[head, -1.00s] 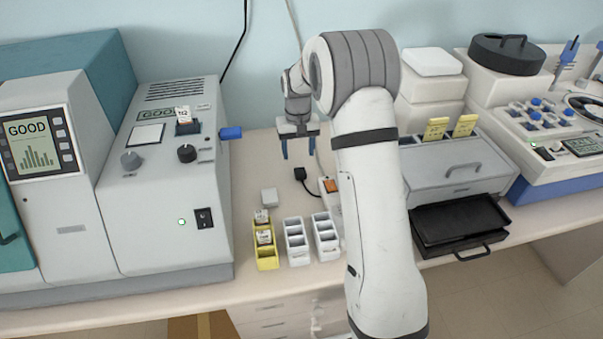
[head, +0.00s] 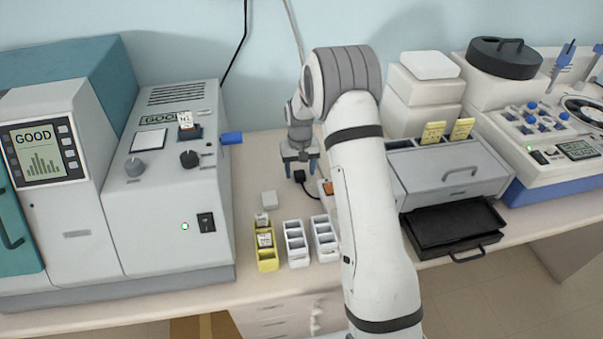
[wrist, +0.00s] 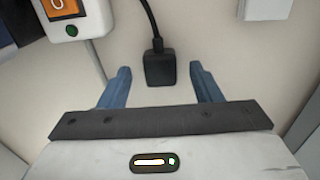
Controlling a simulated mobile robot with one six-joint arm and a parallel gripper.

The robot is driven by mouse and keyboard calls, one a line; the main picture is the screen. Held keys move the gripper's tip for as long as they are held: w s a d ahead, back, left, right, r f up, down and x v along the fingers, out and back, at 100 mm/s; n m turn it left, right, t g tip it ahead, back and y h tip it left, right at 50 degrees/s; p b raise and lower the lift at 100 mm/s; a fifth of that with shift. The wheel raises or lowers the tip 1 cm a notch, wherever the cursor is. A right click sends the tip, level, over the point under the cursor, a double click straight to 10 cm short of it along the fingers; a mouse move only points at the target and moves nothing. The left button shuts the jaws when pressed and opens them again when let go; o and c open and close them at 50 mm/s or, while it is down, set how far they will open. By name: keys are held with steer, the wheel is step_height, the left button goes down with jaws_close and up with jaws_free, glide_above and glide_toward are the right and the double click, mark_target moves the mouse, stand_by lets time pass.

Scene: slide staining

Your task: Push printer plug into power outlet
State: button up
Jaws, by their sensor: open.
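The black plug (head: 299,176) lies on the bench with its cord running off to the right. In the wrist view the plug (wrist: 159,70) sits between the two blue fingers of my gripper (wrist: 160,78), with a gap on each side. My gripper (head: 300,168) is open, pointing down over the plug, and holds nothing. A white unit with an orange switch (head: 327,187) is just right of the plug, partly hidden by my arm. In the wrist view its orange switch (wrist: 60,6) and a green light show at top left. I cannot make out its sockets.
A grey machine (head: 165,215) stands left, its blue knob jutting toward my gripper. A grey printer-like box with an open black tray (head: 450,228) stands right.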

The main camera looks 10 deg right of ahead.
mark_target(300, 173)
steer(key=shift+f, duration=0.3)
steer(key=c, duration=1)
step_height(300, 173, up, 10)
steer(key=shift+r+b, duration=0.1)
steer(key=shift+b, duration=1.15)
